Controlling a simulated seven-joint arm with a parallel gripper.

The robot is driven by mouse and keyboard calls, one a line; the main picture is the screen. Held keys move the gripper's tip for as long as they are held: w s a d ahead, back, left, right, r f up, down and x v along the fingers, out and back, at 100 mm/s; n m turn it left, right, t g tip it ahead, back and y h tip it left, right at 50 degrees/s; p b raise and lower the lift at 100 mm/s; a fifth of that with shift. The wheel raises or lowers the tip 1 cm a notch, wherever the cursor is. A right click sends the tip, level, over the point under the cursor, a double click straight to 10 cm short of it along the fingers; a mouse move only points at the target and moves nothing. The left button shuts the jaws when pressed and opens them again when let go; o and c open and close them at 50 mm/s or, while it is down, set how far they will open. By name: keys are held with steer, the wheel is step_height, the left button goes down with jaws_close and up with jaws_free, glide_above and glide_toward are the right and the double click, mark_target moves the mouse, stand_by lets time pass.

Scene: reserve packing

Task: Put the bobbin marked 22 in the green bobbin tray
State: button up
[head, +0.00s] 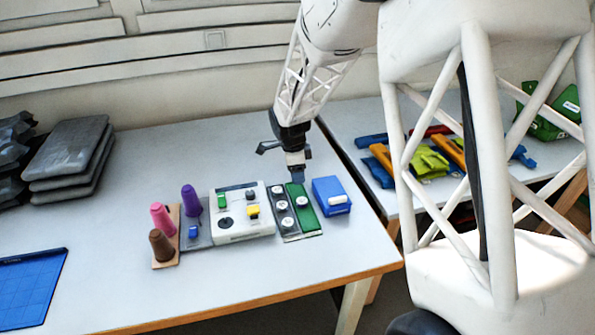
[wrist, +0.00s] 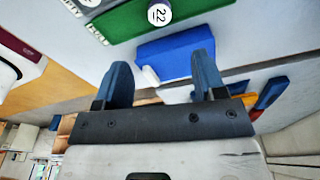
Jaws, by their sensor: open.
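The green bobbin tray (head: 312,221) lies on the table, right of a grey tray (head: 292,237). One white-topped bobbin (head: 302,201) stands on the green tray. In the wrist view, the bobbin marked 22 (wrist: 159,14) stands on the green tray (wrist: 123,22). The grey tray holds several similar white-topped bobbins (head: 281,204); their marks are too small to read. My gripper (head: 297,173) is above the far end of the trays.
A blue box (head: 327,187) stands right of the green tray. A white control box (head: 240,227) and thread cones (head: 162,220) stand to the left. Grey packs (head: 68,155) and a blue mat (head: 30,285) are further left. A side table holds colourful items.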

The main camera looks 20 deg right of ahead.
steer(key=s+a+r+n+t, duration=0.1)
steer(key=s+r+n, duration=0.6)
steer(key=s+r, duration=0.45)
steer(key=s+a+r+n+t, duration=0.1)
steer(key=s+r+n, duration=0.65)
steer(key=s, duration=0.75)
steer(key=s+r+n+y, duration=0.1)
steer(key=s+n, duration=0.4)
steer(key=s, duration=0.6)
steer(key=shift+s+a+r+t, duration=0.2)
steer(key=shift+s+a+t, duration=0.05)
steer(key=shift+t, duration=0.15)
